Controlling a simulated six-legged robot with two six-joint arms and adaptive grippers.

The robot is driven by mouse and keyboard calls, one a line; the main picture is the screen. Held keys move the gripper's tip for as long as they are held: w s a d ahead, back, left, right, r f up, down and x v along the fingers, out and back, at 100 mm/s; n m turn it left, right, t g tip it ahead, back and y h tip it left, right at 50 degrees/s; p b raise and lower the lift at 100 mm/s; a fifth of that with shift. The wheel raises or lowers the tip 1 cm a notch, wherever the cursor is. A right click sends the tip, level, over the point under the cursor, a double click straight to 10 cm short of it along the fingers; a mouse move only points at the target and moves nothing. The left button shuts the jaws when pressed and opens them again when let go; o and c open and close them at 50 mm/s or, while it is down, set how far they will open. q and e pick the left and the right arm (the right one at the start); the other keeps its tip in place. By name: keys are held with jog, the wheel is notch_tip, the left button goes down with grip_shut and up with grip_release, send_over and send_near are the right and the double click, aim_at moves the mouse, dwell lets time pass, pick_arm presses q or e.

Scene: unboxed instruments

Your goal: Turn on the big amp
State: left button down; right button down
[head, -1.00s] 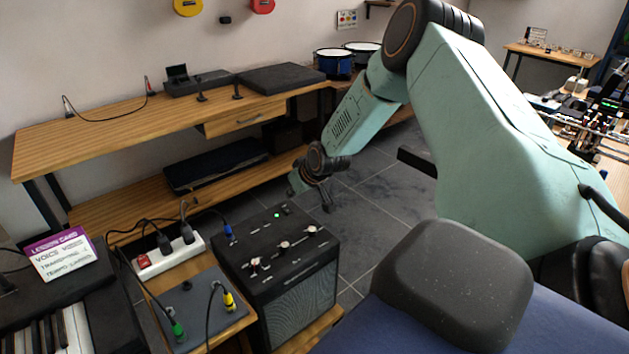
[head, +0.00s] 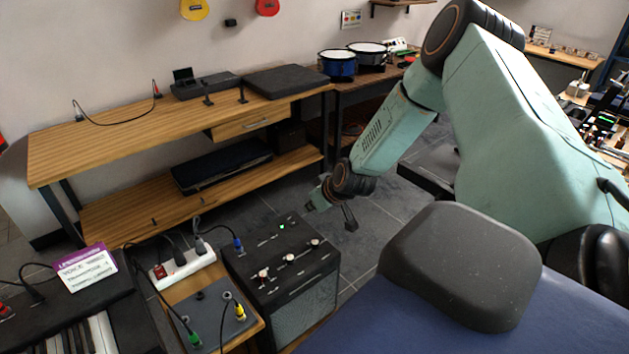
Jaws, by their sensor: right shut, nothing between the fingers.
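The big amp (head: 290,283) is a black box with a grey grille front, standing at the lower middle of the head view. Its top panel carries several small knobs and switches. A small green light (head: 282,227) glows near the back of that panel. My right gripper (head: 331,210) is just beyond the amp's back right corner, apart from the panel. It is shut and holds nothing. My left gripper is not in view.
A white power strip (head: 184,262) and a grey pedal board (head: 207,315) with cabled plugs lie left of the amp. A keyboard (head: 75,335) is at lower left. A wooden bench (head: 110,128) stands behind. Grey floor (head: 385,205) is clear right of the amp.

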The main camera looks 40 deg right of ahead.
jog(key=shift+s+r+p, duration=0.3)
jog(key=shift+s+r, duration=0.1)
jog(key=shift+s, duration=0.2)
jog(key=shift+w, duration=0.15)
